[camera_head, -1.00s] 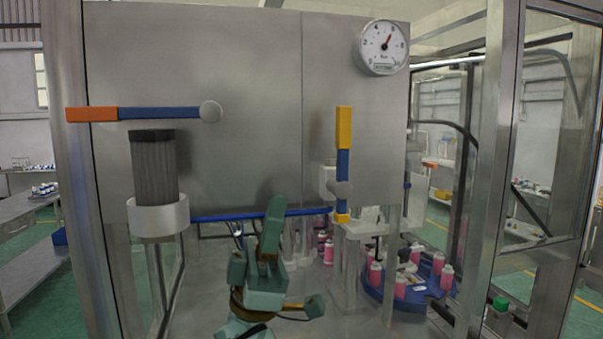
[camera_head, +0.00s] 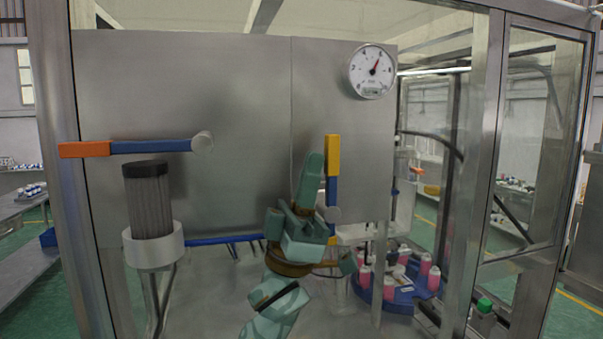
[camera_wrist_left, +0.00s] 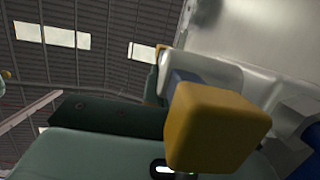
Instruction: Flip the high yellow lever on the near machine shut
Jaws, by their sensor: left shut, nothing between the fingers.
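The yellow lever (camera_head: 332,155) stands upright on the near machine's grey panel. Its blue shaft runs down to a round grey pivot. My left gripper (camera_head: 312,172) is shut and empty, pointing up close beside the lever's left side in the head view. Whether it touches the lever cannot be told. In the left wrist view the yellow lever end (camera_wrist_left: 215,128) looms close at the finger's side, with a bit of blue behind it. The gripper's green finger (camera_wrist_left: 90,150) fills the lower left. My right gripper is out of view.
An orange-ended lever (camera_head: 85,149) lies horizontal on the panel's left. A grey cylinder (camera_head: 150,205) stands below it. A pressure gauge (camera_head: 372,71) sits at the panel's upper right. A blue turntable (camera_head: 408,302) with pink cans is at lower right. Metal frame posts flank the machine.

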